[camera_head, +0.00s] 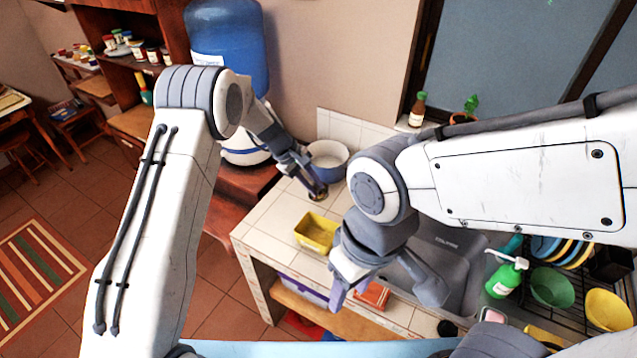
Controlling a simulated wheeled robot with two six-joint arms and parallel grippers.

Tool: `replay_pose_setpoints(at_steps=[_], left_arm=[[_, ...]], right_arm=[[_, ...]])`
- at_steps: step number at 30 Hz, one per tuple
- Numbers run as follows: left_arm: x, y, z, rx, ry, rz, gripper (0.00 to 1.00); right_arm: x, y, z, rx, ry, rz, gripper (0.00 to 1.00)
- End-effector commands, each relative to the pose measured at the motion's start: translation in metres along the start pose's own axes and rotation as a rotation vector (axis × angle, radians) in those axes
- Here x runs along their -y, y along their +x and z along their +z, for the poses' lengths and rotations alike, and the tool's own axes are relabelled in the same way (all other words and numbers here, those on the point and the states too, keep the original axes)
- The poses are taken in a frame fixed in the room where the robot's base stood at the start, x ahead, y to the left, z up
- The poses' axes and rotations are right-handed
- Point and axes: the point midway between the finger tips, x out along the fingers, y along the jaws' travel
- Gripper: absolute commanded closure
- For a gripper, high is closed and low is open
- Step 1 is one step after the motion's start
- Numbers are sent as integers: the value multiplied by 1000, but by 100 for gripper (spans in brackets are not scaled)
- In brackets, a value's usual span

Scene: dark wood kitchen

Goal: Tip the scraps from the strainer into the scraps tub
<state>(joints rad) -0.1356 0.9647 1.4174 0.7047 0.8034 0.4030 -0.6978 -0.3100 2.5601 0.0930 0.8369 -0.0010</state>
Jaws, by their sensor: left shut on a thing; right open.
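My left gripper (316,188) is over the tiled counter, behind the yellow tub. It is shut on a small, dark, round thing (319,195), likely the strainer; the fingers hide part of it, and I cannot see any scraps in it. The yellow rectangular tub (303,238), likely the scraps tub, stands on the counter near its left end, in front of the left gripper; its inside looks yellow. My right gripper (386,292) is open and empty, pointing down over the front of the counter, to the right of the tub.
A white and blue bowl (328,150) stands behind the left gripper. The grey sink (450,238) is partly hidden by my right arm. A green soap bottle (505,280) and a dish rack with bowls (551,287) stand at right. A red thing (373,296) lies near the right gripper.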

Motion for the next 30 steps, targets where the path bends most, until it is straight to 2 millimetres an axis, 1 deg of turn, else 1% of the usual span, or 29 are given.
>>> replay_pose_setpoints(at_steps=[1,2,3,6,10,20,30], left_arm=[[4,-1,-3,18,-5,34,100],[6,1,-5,30,-2,57,100],[11,8,-9,52,3,93,100],[14,7,-11,96,17,170,100],[17,6,-13,140,28,246,100],[27,15,-19,274,56,464,100],[41,26,-28,456,93,764,100]], right_arm=[[0,0,0,0,0,0,50],[0,5,0,-1,0,0,50],[-2,22,1,-2,-1,0,50],[-3,42,2,0,-2,0,50],[-5,66,3,-1,-4,0,50],[-9,127,6,-1,-2,0,50],[-14,191,10,-1,4,0,50]])
